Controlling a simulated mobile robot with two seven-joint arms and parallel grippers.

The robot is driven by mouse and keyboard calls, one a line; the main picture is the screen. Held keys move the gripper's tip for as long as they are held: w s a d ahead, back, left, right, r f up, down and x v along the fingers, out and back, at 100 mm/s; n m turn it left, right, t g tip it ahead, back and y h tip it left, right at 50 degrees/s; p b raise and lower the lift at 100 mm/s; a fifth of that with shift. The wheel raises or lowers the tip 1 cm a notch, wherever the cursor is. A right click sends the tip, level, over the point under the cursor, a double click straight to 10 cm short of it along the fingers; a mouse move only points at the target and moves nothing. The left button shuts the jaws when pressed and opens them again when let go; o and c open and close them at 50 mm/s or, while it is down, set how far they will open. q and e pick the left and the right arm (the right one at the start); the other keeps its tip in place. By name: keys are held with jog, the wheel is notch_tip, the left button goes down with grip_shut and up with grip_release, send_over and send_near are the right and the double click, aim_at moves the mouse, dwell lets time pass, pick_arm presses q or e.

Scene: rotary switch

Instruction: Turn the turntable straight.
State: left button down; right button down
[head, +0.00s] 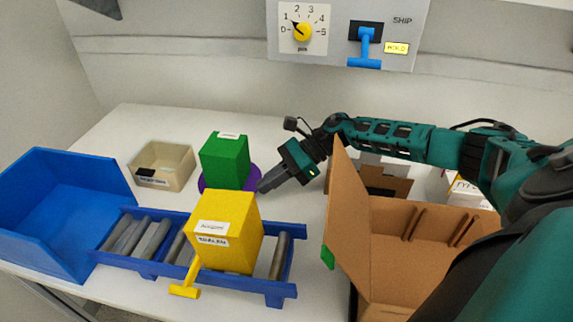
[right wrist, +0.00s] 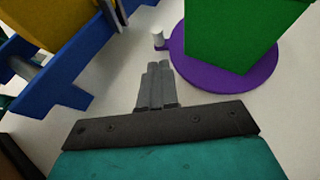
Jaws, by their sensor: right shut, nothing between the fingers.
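The turntable (head: 252,178) is a purple disc on the white table, largely hidden by a green box (head: 225,162) standing on it. In the right wrist view the purple turntable (right wrist: 225,82) shows at the upper right under the green box (right wrist: 240,32). My right gripper (head: 264,186) is shut and empty, beside the disc's right side in the head view. In the right wrist view its fingertips (right wrist: 158,68) point toward the peg, with a small visible gap. My left gripper is not in view.
A yellow box (head: 228,230) sits on a blue roller conveyor (head: 275,292) in front. A blue bin (head: 60,205) is at left, a beige tray (head: 163,165) behind. An open cardboard box (head: 345,215) stands right. A wall panel (head: 345,15) holds a dial and blue lever.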

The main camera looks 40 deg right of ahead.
jog(key=a, duration=0.1)
jog(key=w+a+p, duration=0.1)
jog(key=a, duration=0.3)
jog(key=shift+w+f, duration=0.15)
jog(key=shift+f, duration=0.15)
jog(key=shift+w+a+f+b, duration=0.1)
jog(key=shift+a+f+b, duration=0.05)
jog(key=shift+a+b, duration=0.45)
jog(key=shift+w+a+f+b, duration=0.1)
jog(key=shift+a+f+b, duration=0.05)
jog(key=shift+a+b, duration=0.4)
jog(key=shift+w+a+b, duration=0.1)
jog(key=shift+a+b, duration=0.2)
jog(key=shift+a, duration=0.05)
jog(key=shift+w+a+r, duration=0.15)
jog(key=shift+a+r, duration=0.1)
jog(key=shift+d, duration=0.1)
